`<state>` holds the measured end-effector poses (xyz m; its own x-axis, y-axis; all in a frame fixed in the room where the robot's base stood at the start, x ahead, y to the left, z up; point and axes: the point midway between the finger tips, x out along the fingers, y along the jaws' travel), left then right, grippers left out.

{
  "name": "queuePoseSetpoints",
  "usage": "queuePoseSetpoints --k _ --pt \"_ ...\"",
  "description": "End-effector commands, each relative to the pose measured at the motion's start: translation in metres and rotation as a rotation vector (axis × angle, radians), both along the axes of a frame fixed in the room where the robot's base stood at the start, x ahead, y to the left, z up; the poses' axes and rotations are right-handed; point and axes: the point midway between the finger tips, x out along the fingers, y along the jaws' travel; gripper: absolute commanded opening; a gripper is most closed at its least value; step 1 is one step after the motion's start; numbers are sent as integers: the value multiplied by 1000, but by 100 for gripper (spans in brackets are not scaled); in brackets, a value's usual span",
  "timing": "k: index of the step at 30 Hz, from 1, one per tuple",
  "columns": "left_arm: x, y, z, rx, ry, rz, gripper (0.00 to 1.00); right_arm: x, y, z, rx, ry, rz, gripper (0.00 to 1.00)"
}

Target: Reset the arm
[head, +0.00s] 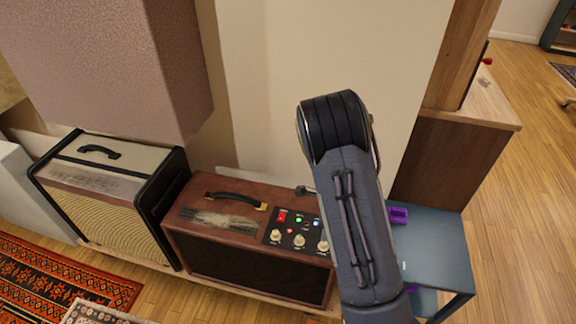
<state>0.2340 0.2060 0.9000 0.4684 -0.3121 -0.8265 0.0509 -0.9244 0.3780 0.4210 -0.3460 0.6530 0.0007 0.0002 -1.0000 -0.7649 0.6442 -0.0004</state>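One of my arms rises from the bottom edge, right of centre, to a thick dark joint near the middle of the head view. It appears to be my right arm. No gripper shows on it, and whatever lies behind the arm is hidden. My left arm and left gripper are not in view. A reddish-brown amp (240,260) stands just left of the arm, which covers its right end. Its control panel (292,236) has knobs and red, green and blue lights. A dark rounded tip sticks out above the panel beside the arm.
A cream amp (100,200) stands at left, below a large pinkish-brown block (110,65). A blue-grey table (435,245) with a purple object (398,215) is right of the arm. A wooden cabinet (450,160) stands behind it. Wooden floor (525,220) is clear at right.

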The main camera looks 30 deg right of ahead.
Motion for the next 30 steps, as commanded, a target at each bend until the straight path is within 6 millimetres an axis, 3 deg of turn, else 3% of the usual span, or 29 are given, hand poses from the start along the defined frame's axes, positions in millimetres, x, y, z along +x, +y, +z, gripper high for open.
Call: queuePoseSetpoints --k 5,8,11,20,24,30 --pt "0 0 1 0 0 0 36 0 1 3 7 -4 7 43" --pt "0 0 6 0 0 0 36 -2 9 18 47 -22 53 43" --pt "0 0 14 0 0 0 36 -7 25 49 119 -69 161 43" --pt "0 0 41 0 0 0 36 -40 83 177 275 -334 708 43" --pt "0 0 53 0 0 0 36 -66 103 233 250 -472 998 43" --pt "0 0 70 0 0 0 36 -114 125 296 100 -630 1423 43"
